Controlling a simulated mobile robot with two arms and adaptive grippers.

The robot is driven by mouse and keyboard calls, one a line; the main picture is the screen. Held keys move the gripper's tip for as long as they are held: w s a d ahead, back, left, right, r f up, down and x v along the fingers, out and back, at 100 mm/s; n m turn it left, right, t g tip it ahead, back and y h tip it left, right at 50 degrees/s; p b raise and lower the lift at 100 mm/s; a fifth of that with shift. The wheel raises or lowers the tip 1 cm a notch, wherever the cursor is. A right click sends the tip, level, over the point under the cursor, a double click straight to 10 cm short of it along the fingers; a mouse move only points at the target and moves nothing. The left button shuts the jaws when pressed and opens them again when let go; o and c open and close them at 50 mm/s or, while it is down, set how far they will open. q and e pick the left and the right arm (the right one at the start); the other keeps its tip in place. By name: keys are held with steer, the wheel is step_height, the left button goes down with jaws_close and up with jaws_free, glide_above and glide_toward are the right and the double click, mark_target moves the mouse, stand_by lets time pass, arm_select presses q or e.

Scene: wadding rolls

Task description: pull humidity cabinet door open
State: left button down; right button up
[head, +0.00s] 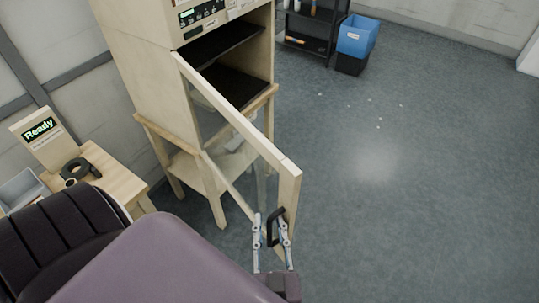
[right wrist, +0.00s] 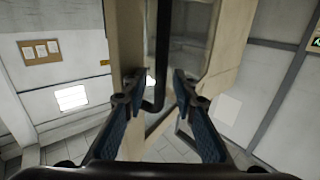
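The humidity cabinet (head: 150,70) stands at the upper middle of the head view, on a wooden stand. Its framed door (head: 236,118) is swung wide open toward me, and dark shelves (head: 240,88) show inside. The black door handle (head: 271,228) is near the door's free end. My right gripper (head: 270,220) is at this handle, with one finger on each side. In the right wrist view, the handle (right wrist: 160,60) stands between the spread fingertips (right wrist: 157,84), with gaps visible; I see no firm grip. My left gripper is out of view.
A small wooden table (head: 118,172) at the left holds a "Ready" sign (head: 42,136), a black tape roll (head: 78,170) and a grey bin (head: 20,188). A black rack and a blue bin (head: 357,36) stand at the back. The floor at the right is clear.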

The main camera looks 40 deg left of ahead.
steer(key=v, duration=1.2)
stand_by(0.4)
